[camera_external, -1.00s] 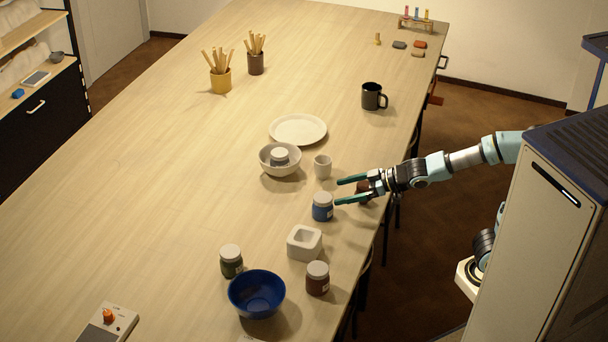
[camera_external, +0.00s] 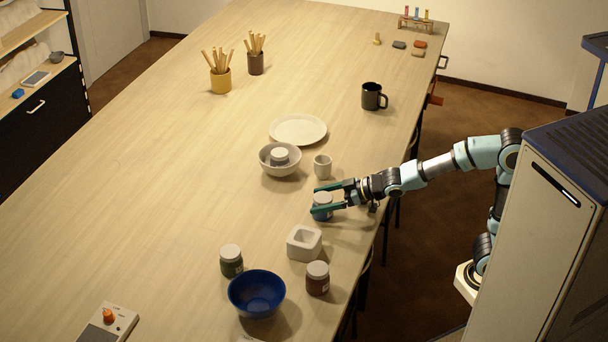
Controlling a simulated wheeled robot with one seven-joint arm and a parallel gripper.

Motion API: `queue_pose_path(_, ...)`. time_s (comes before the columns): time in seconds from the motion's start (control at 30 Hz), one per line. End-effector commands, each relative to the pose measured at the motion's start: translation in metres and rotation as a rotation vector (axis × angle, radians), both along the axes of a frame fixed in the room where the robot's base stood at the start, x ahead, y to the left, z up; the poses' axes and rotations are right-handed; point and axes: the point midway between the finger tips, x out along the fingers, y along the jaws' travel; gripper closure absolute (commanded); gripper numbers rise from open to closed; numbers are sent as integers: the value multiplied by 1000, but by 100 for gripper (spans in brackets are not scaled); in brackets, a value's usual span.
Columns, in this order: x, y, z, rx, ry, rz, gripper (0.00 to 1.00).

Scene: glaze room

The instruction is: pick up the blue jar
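The blue jar (camera_external: 322,199) has a pale lid and stands upright on the table near its right edge. My gripper (camera_external: 314,200) reaches in from the right at about the height of the jar. Its two green fingers lie on either side of the jar, one on the far side and one across its near side. The near finger hides part of the jar's blue body. The fingers look as wide apart as before, and the jar is still on the table; contact with it cannot be made out.
A small white cup (camera_external: 322,166) stands just behind the gripper, and a white square dish (camera_external: 304,243) in front. A bowl with a lidded jar (camera_external: 280,169) is back left. A red-brown jar (camera_external: 317,279), dark green jar (camera_external: 231,262) and blue bowl (camera_external: 257,309) are nearer.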

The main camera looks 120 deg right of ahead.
Motion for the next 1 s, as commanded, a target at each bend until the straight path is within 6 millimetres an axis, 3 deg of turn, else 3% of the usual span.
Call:
queue_pose_path(0.07,0,0,0,0,0,0,14)
queue_pose_path(0.83,0,0,0,1,1,0,100)
queue_pose_path(1.0,0,0,1,-1,-1,0,100)
